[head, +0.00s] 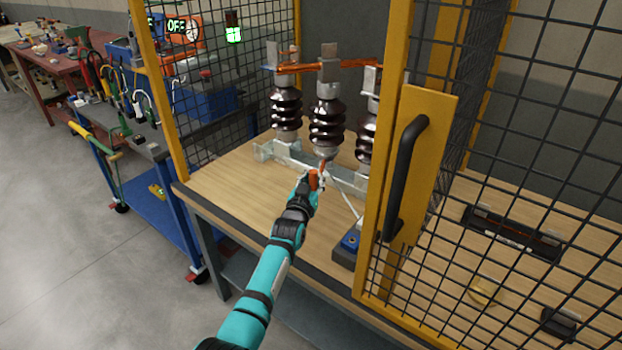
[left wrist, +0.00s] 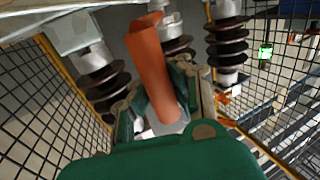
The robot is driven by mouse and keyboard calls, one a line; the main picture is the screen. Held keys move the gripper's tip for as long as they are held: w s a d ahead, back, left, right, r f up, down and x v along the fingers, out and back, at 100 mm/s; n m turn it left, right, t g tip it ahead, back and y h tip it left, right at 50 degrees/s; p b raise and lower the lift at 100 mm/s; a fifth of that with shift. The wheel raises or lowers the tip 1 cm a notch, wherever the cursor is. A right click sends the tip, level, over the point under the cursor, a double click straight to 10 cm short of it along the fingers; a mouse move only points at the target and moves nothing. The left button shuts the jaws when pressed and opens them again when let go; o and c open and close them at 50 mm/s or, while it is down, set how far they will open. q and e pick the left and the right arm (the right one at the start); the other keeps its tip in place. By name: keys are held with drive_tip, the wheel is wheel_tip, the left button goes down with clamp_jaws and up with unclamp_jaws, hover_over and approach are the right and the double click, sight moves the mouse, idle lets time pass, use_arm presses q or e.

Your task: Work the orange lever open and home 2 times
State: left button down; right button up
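The orange lever (head: 314,180) is low in front of the isolator's middle insulator. In the left wrist view the lever (left wrist: 150,62) is a tilted orange grip between my fingers. My left gripper (head: 312,188) is around the lever; in the wrist view its green-padded fingers (left wrist: 160,98) appear closed against both sides. The isolator has dark brown ribbed insulators (head: 326,125) on a grey metal base, the rightmost partly hidden by the yellow post. A copper-coloured bar (head: 300,67) lies across the insulator tops. My right gripper is not in view.
A yellow-framed mesh cage surrounds the wooden bench (head: 232,187); its yellow panel with a black handle (head: 407,175) stands close right of my arm. A blue cart (head: 150,210) stands left. A sign reads OFF (head: 176,26).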

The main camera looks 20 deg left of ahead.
use_arm(q)
drive_tip(key=shift+s+d+f, duration=0.2)
drive_tip(key=shift+d+f, duration=0.2)
drive_tip(key=shift+f, duration=0.35)
drive_tip(key=c, duration=1.9)
unclamp_jaws()
drive_tip(key=o, duration=0.5)
drive_tip(key=shift+s+r, duration=0.6)
drive_tip(key=shift+r, duration=0.05)
drive_tip(key=shift+o, duration=1.4)
drive_tip(key=shift+w+a, duration=0.15)
drive_tip(key=shift+w, duration=0.15)
drive_tip(key=shift+s, duration=0.1)
drive_tip(key=s, duration=1.1)
drive_tip(key=shift+s+d, duration=0.4)
